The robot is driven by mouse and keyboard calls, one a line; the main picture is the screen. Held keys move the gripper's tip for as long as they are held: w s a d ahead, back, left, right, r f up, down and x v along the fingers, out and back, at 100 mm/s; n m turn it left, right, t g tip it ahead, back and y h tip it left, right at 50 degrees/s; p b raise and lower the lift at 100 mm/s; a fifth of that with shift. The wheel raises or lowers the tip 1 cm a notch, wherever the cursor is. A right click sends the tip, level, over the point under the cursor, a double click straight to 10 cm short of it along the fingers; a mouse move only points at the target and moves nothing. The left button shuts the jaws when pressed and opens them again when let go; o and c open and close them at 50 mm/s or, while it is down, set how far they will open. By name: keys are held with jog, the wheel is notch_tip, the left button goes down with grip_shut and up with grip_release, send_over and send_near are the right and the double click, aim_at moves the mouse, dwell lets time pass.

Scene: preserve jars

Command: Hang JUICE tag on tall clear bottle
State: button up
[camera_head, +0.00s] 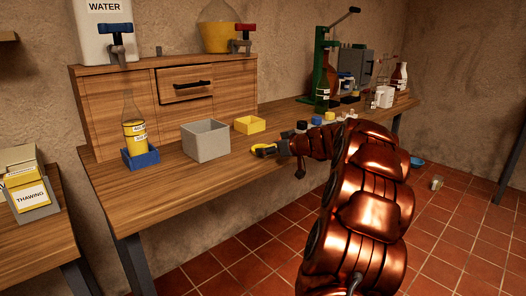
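A tall clear bottle (132,113) with a thin neck and yellow liquid stands upright in a small blue holder (141,160) on the left of the bench. Pale labels show on its body, but I cannot read them surely. My gripper (280,148) is at the bench's front edge, right of the bottle and well apart from it. A small yellow round thing (263,150) lies at its fingertips; I cannot tell whether it is gripped. My gripper is small and seen from behind, so its opening is unclear. I cannot make out a JUICE tag.
A grey open box (205,140) and a yellow tray (250,125) stand between bottle and gripper. A wooden cabinet (170,105) carries a WATER tank (103,30) and a yellow vessel (217,28). A green press (322,70) and jars crowd the right. The bench's front left is clear.

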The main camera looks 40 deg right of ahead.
jog(key=c, duration=0.8)
jog(key=shift+c, duration=0.2)
jog(key=shift+r+p, duration=0.3)
jog(key=shift+r, duration=1.4)
jog(key=shift+s+a+r, duration=0.1)
jog(key=shift+r, duration=0.05)
jog(key=s+a+r, duration=0.1)
jog(key=s+a, duration=1)
jog(key=shift+s+r, duration=0.15)
